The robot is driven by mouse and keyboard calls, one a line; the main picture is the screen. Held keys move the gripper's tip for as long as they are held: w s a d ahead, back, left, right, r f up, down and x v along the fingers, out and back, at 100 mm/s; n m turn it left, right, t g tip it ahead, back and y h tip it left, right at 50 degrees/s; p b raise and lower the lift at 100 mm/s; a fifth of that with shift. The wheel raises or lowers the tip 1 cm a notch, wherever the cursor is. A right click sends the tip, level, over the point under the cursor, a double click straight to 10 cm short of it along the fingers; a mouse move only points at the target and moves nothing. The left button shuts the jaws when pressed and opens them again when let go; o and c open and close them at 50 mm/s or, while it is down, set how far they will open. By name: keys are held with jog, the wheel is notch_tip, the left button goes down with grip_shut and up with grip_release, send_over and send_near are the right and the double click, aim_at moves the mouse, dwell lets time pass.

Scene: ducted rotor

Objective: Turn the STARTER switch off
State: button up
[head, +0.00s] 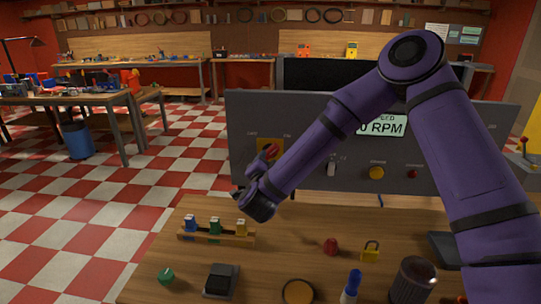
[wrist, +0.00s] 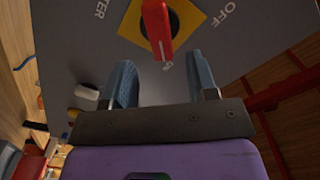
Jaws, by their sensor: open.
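The grey control panel (head: 300,120) stands at the back of the bench. A red handle (wrist: 157,25) sits on a yellow plate (wrist: 190,18) on it; the handle also shows in the head view (head: 271,152). Beside the plate, lettering ending in "TER" is cut off, and "OFF" is readable on the other side. A small white switch (head: 331,169) sits right of the plate; its label is unreadable. I cannot tell which one is STARTER. My gripper (wrist: 161,78) is open and empty, its blue fingers near the handle's lower end. In the head view, my wrist partly hides the fingers.
A yellow knob (head: 376,173) and red button (head: 412,174) are on the panel's right. On the bench (head: 290,225) are a wooden rack (head: 217,238) with coloured pieces, a red knob (head: 330,246), a padlock (head: 370,251) and a dark cup (head: 411,282). My arm covers part of the panel.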

aim_at(270, 154)
jog(key=w, duration=0.2)
jog(key=w+d, duration=0.1)
jog(key=w, duration=0.2)
jog(key=shift+w, duration=0.35)
jog(key=c, duration=0.9)
